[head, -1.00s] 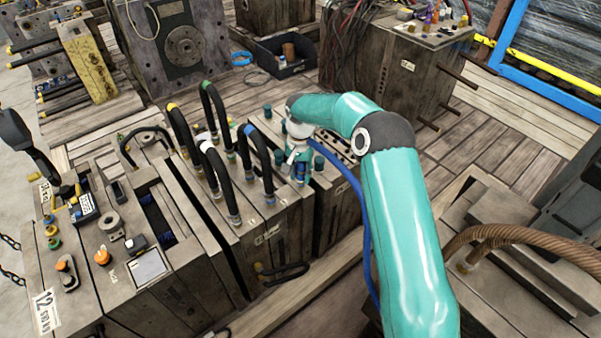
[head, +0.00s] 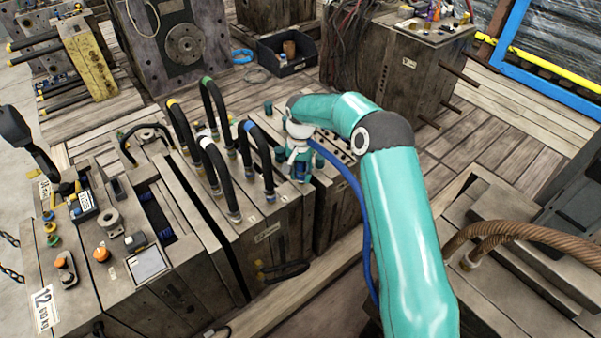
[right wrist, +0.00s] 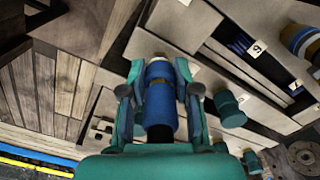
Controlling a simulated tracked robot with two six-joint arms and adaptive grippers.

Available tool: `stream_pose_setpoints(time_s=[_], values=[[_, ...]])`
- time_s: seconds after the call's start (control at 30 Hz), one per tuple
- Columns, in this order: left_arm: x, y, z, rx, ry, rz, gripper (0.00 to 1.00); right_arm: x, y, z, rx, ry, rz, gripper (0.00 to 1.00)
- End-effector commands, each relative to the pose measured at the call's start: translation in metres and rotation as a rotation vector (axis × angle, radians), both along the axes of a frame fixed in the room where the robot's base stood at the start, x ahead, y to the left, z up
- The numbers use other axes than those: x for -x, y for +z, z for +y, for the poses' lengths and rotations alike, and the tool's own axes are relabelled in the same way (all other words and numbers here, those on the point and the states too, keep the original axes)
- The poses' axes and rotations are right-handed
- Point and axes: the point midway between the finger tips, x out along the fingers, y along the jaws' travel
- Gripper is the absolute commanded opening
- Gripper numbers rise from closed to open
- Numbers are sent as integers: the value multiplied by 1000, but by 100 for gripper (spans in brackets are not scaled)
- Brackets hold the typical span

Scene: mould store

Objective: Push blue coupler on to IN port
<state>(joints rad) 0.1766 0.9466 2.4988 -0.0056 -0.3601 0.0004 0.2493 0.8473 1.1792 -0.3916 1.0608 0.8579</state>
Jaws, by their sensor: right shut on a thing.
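My right gripper (head: 299,168) points down over the top of the mould block (head: 335,190) in the middle of the head view. In the right wrist view its two teal fingers (right wrist: 159,100) are shut on the blue coupler (right wrist: 160,88), one on each side. The coupler has a blue sleeve, with a paler metal end beyond it toward the block. Whether that end touches or sits on a port is hard to tell. No IN label is readable. A teal port cap (right wrist: 230,108) stands to the right of the coupler. My left gripper does not show.
Several black hose loops (head: 211,150) with coloured collars stand just left of my gripper. A blue hose (head: 352,185) hangs beside my right arm. A black bin (head: 287,62) lies behind on the planks. A rope-wrapped hose (head: 530,235) is at right.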

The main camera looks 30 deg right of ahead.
Motion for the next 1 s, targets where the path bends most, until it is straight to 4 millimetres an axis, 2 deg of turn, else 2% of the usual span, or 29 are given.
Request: stream_pose_setpoints(time_s=[1.0], values=[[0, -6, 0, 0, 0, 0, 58, 0, -10, 0, 1, 0, -1, 0]])
